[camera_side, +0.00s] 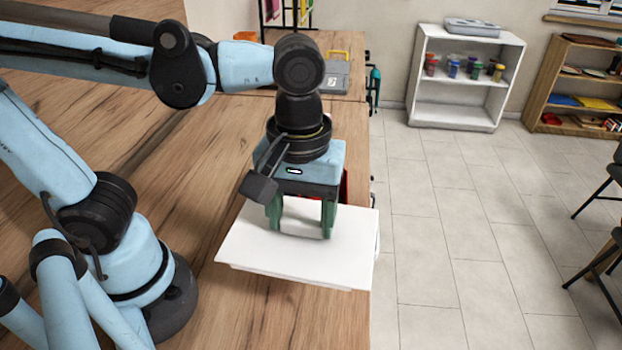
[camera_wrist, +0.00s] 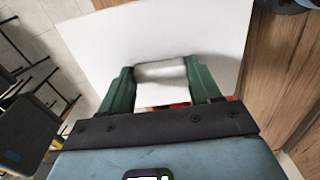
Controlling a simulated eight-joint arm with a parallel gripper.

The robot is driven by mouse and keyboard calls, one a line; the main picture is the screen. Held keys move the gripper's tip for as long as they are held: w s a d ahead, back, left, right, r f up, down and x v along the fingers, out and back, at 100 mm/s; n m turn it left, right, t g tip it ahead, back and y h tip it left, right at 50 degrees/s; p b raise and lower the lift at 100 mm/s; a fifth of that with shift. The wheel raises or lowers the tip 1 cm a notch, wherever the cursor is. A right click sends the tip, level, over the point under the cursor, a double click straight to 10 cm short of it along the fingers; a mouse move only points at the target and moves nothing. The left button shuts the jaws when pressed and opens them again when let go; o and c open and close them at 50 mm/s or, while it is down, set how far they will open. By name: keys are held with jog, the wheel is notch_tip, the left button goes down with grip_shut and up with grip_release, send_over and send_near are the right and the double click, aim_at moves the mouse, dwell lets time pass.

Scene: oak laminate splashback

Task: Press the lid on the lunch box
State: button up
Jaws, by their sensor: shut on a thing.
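The lid is a wide white flat panel (camera_side: 250,243) near the right edge of the wooden worktop, with a thin lower rim along its front. It fills much of the wrist view (camera_wrist: 95,42). My gripper (camera_side: 300,222), with green fingers, points down at the lid's middle. The fingers (camera_wrist: 162,82) stand on either side of a white raised block, seemingly the lid's handle (camera_wrist: 160,70), and are shut on it. I cannot make out the lunch box clearly; the lid and gripper hide what is underneath. A bit of red (camera_side: 345,184) shows behind the gripper.
A grey case with a yellow handle (camera_side: 334,76) and a black rack (camera_side: 285,15) stand farther back. Tiled floor (camera_side: 450,230) lies beyond the right edge, with a white shelf (camera_side: 455,100) and chairs.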

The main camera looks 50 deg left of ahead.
jog(key=w+a+r+n, duration=0.1)
jog(key=w+a, duration=0.4)
jog(key=a, duration=0.3)
jog(key=w+a+n, duration=0.1)
jog(key=w+a, duration=0.5)
jog(key=a, duration=0.1)
jog(key=shift+s+a+f, duration=0.15)
jog(key=shift+f, duration=1.5)
jog(key=shift+s+a+f, duration=0.1)
jog(key=shift+f, duration=1.5)
jog(key=shift+f, duration=0.65)
jog(key=o, duration=1.3)
jog(key=shift+c, duration=0.2)
notch_tip(320, 180, up, 7)
dwell(0.4)
